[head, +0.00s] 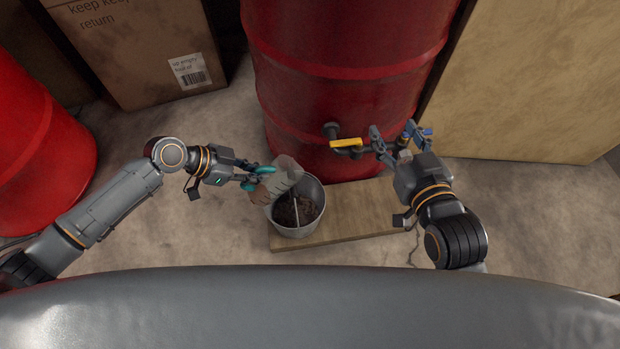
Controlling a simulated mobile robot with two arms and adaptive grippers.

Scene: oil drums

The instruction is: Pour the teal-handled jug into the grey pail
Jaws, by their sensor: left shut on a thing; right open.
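The jug (283,177) is pale and tilted, with a teal handle (262,171). My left gripper (254,177) is shut on that handle and holds the jug over the left rim of the grey pail (312,190). The pail stands upright with dark brown, lumpy matter in it. A thin pale line runs down inside the pail below the jug; I cannot tell whether it is a stream or a solid part. The jug's inside is hidden. My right gripper (395,138) is open, close to the red drum's tap, right of its yellow lever.
The pail stands on a wooden board (350,215) in front of a large red drum (345,70). The drum's tap has a yellow lever (346,143). Another red drum (40,150) is at left. A cardboard box (135,50) and a tan panel (535,80) stand behind. Floor at right is clear.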

